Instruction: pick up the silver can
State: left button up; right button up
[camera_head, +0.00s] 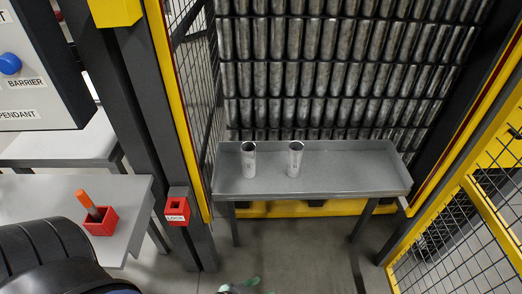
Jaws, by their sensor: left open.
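Two silver cans stand upright and apart on a grey metal table with a raised rim (310,188). The left can (249,162) and the right can (294,160) both have open, dark tops and pale sides. Only the tips of my left gripper (239,287) show at the bottom edge, well below and in front of the table. It is open, touches neither can, and most of it is cut off by the frame. My right gripper is not in view.
Stacked rows of silver cans (330,70) fill the bay behind the table. Yellow-framed mesh fencing (460,240) is at right, and a dark post with a red lock box (177,207) at left. A side table holds a red holder (101,222) with an orange-handled item.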

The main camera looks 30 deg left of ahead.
aim_at(296, 148)
jog(key=i+u, duration=0.2)
jog(key=u, duration=0.2)
jog(key=i+l+u, duration=0.15)
jog(key=u, duration=0.25)
jog(key=i+l+u, duration=0.15)
jog(key=u, duration=0.25)
